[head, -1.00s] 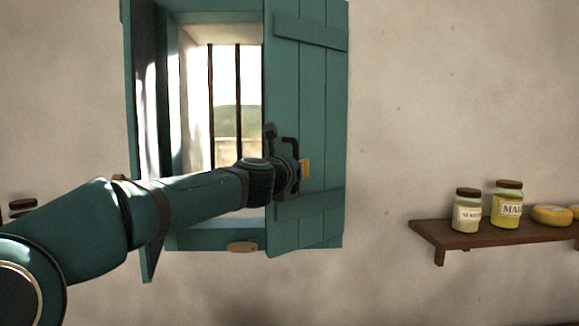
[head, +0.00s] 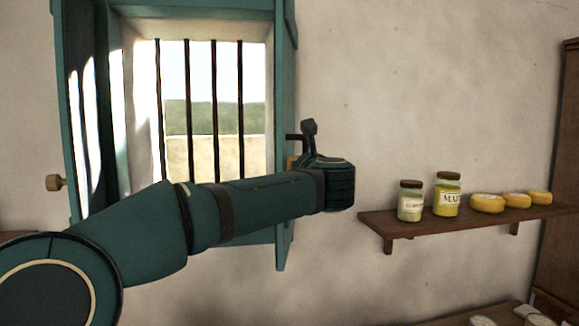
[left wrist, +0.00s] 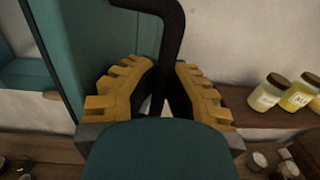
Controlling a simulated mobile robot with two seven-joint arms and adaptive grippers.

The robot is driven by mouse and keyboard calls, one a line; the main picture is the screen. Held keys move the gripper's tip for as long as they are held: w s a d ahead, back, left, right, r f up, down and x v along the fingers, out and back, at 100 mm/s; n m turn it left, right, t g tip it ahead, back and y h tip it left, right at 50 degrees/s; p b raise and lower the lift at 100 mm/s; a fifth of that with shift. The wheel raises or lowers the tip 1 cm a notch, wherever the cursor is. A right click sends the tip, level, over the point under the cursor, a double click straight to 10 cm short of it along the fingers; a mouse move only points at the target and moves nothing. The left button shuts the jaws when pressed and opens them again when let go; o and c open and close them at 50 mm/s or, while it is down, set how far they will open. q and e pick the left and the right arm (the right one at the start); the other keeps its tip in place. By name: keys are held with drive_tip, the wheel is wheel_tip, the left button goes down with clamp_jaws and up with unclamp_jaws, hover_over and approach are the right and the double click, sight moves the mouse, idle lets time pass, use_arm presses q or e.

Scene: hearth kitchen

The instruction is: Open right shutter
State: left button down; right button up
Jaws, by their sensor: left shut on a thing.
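The right shutter (head: 285,120) is a teal plank panel at the right side of the window. It stands out from the wall, seen almost edge-on, and the window is uncovered. Its dark curved handle (head: 293,137) also shows in the left wrist view (left wrist: 174,38). My left gripper (head: 291,163) is at the shutter's right side, partly hidden by my wrist. In the left wrist view its yellow ribbed fingers (left wrist: 162,88) are on both sides of the dark handle, shut on it. The shutter's face also fills the upper left there. My right gripper is not in view.
The barred window (head: 200,120) shows daylight. The left shutter (head: 88,120) stands open, with a wooden knob (head: 55,182). To the right, a wooden shelf (head: 440,226) holds two jars and several yellow cheeses. The wall between shutter and shelf is bare.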

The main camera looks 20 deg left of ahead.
use_arm(q)
drive_tip(key=shift+w+d+f, duration=0.1)
drive_tip(key=shift+w+d, duration=0.15)
drive_tip(key=shift+d, duration=0.25)
drive_tip(key=shift+w+d+f, duration=0.1)
drive_tip(key=shift+w+d, duration=0.1)
drive_tip(key=shift+d, duration=0.25)
drive_tip(key=c, duration=1.1)
unclamp_jaws()
drive_tip(key=shift+r, duration=0.1)
drive_tip(key=shift+o, duration=0.5)
drive_tip(key=shift+s+d, duration=0.15)
drive_tip(key=shift+r, duration=0.1)
drive_tip(key=v, duration=1.2)
